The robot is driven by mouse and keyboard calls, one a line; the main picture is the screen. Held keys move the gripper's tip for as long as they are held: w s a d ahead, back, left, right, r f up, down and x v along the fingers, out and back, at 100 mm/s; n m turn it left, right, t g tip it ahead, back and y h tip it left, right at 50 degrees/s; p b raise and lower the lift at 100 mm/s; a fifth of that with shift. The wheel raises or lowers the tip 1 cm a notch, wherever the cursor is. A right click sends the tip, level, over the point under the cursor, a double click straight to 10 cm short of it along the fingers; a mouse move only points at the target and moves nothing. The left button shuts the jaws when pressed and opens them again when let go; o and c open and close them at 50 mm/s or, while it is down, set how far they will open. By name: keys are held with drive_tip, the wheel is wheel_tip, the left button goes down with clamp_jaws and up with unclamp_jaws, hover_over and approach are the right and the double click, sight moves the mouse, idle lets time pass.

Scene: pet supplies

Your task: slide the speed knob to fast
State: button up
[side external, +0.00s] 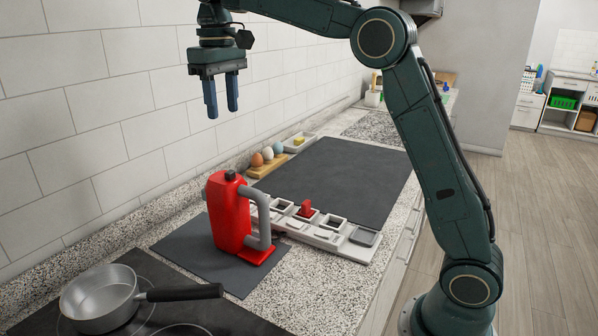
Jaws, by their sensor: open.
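A red mixer-like appliance (232,212) with a grey handle (262,215) stands upright on a dark mat. A small black knob (230,175) sits on its top; it may be the speed knob, but no speed marks can be read. My gripper (222,112) hangs above and slightly left of the knob, fingers pointing down, apart and empty. It touches nothing.
A pale strip with several square compartments (327,236) lies behind the appliance; one holds a red piece (306,208). A pan (100,298) sits on the hob at front left. Eggs on a wooden holder (262,167) stand by the wall. A dark mat (345,175) is clear.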

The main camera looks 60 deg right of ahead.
sight(230, 172)
drive_tip(key=shift+f, duration=6.9)
drive_tip(key=shift+c, duration=0.2)
